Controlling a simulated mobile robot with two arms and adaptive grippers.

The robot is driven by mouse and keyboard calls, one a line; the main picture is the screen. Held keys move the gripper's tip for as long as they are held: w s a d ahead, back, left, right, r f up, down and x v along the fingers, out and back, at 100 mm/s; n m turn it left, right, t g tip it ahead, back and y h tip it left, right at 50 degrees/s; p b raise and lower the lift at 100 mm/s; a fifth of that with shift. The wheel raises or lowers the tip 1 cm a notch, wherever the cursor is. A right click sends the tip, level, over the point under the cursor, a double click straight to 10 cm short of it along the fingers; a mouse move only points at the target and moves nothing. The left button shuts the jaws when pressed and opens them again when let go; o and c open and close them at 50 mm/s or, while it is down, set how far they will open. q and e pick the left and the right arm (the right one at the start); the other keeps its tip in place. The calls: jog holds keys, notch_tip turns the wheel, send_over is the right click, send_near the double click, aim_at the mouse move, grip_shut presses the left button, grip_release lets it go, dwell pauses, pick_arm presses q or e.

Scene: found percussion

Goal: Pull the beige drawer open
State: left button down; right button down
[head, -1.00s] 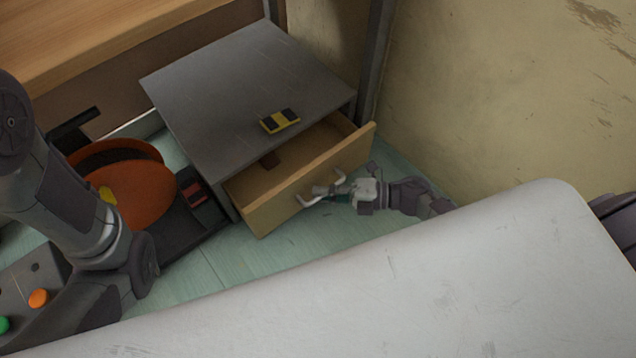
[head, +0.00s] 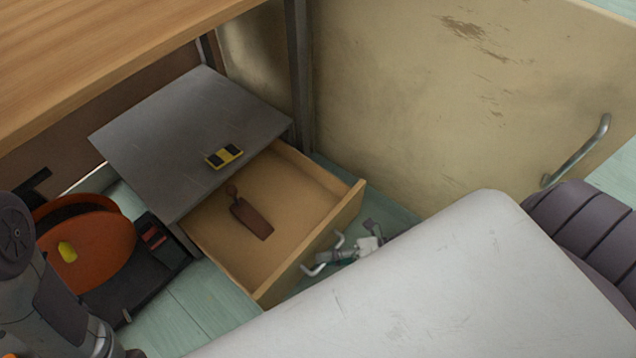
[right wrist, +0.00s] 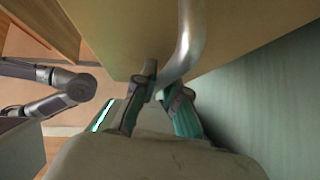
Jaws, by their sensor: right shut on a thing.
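The beige drawer (head: 318,240) stands well out of the grey cabinet (head: 190,130), its inside showing. A brown object with a short knob (head: 250,217) lies on the drawer's floor. The drawer's front carries a metal handle (head: 314,271). My right gripper (head: 335,256) is at this handle, low beside the drawer front and partly hidden by my white body. In the right wrist view the fingers of my right gripper (right wrist: 160,98) are shut on the curved metal handle (right wrist: 188,45). My left gripper is not in view; part of my left arm shows at lower left.
A yellow and black block (head: 224,156) lies on the cabinet top. An orange round object (head: 95,245) and a dark case (head: 150,270) stand left of the cabinet. A beige panel with a metal handle (head: 578,152) stands at right. A wooden top (head: 90,50) is above left.

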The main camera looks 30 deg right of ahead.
jog(key=shift+s+d, duration=0.35)
jog(key=shift+s, duration=0.4)
jog(key=c, duration=1.2)
grip_release()
jog(key=v, duration=1.2)
jog(key=shift+a, duration=0.1)
